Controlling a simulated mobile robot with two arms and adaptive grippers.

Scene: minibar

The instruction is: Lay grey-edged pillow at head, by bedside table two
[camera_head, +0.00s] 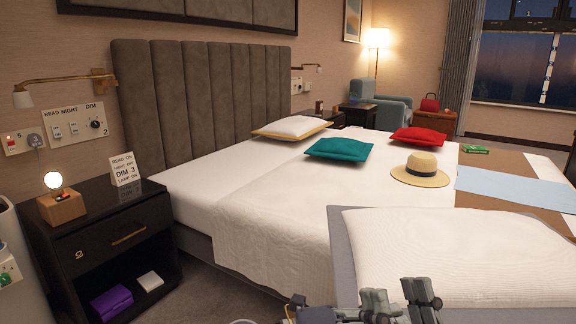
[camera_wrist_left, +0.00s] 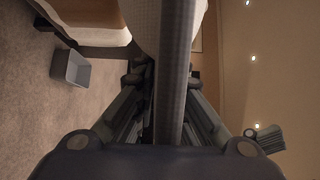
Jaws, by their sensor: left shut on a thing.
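The grey-edged pillow (camera_head: 455,250), white with a grey border, is at the front right in the head view, over the near side of the bed. The bed (camera_head: 255,205) has a tufted headboard (camera_head: 205,95). A dark bedside table (camera_head: 115,240) stands left of it, below a switch panel marked 2.
A yellow-edged pillow (camera_head: 292,127), a teal cushion (camera_head: 338,149), a red cushion (camera_head: 417,137) and a straw hat (camera_head: 420,170) lie on the bed. The headboard's near end is clear. The bedside table holds a lamp (camera_head: 58,200) and a sign (camera_head: 124,169). A grey bin (camera_wrist_left: 70,67) stands on the floor.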

